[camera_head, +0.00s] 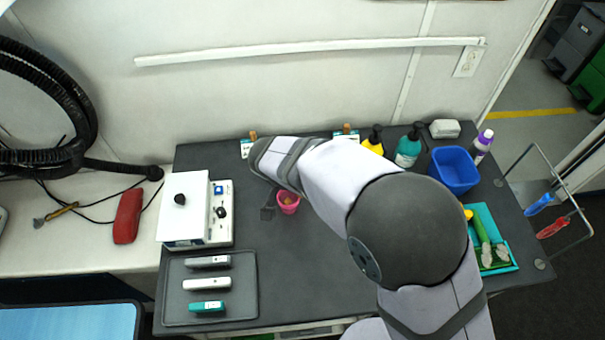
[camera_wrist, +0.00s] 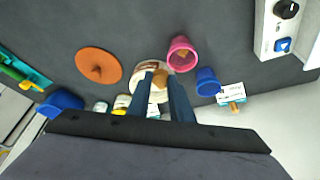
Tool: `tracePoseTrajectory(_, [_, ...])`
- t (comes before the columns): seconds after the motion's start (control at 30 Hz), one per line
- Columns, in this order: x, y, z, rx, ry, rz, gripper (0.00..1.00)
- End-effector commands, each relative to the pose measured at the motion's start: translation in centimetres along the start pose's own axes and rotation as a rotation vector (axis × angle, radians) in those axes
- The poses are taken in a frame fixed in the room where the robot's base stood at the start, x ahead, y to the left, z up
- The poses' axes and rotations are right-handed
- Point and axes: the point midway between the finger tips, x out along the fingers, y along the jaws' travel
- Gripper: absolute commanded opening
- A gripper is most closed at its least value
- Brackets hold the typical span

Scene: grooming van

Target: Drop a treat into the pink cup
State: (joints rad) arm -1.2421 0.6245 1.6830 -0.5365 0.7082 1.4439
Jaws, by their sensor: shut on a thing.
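The pink cup (camera_wrist: 183,44) stands upright on the dark table, with something tan inside it; in the head view (camera_head: 289,209) an orange-tan bit also shows in it. In the wrist view my gripper (camera_wrist: 160,82) points down, its two fingers shut on a small tan treat (camera_wrist: 160,77). Below the fingertips is a round cream jar (camera_wrist: 137,84), partly hidden by them; its contents are hard to make out. The gripper is beside the pink cup, not over it.
A blue cup (camera_wrist: 207,82) stands close to the pink cup. An orange knobbed disc (camera_wrist: 98,65) lies on the other side of the jar. A white control box (camera_head: 185,208) and grey tray (camera_head: 243,290) are at the left. Bottles and a blue bin (camera_head: 455,168) line the back right.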

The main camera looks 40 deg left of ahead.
Motion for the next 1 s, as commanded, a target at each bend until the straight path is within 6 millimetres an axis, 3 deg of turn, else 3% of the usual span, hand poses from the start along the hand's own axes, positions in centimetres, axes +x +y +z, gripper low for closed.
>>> tracePoseTrajectory(0.2, [-0.1, -2.2, -0.5, -0.083, 0.002, -0.036, 0.0])
tracePoseTrajectory(0.57, [0.2, -2.4, -0.5, -0.109, 0.001, -0.047, 0.0])
tracePoseTrajectory(1.0, [3.6, -2.3, 0.9, -0.109, 0.001, -0.045, 0.0])
